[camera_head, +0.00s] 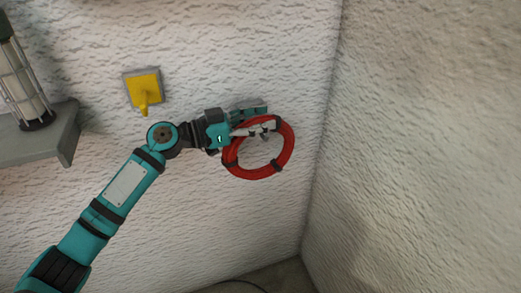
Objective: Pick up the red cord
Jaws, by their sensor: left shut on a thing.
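The red cord (259,174) is a coiled ring with dark bands around it, in front of the textured wall near the room's corner. My left gripper (268,120) reaches it from the left and is shut on the upper part of the coil. The ring hangs below the fingers. Whether a hook or peg lies behind the coil is hidden by the gripper. My right gripper is not in view.
A yellow hook on a grey plate (143,88) is fixed to the wall above my left arm. A grey shelf (45,147) at the left bears a caged lamp (22,85). A plain side wall (420,150) stands close to the right of the coil.

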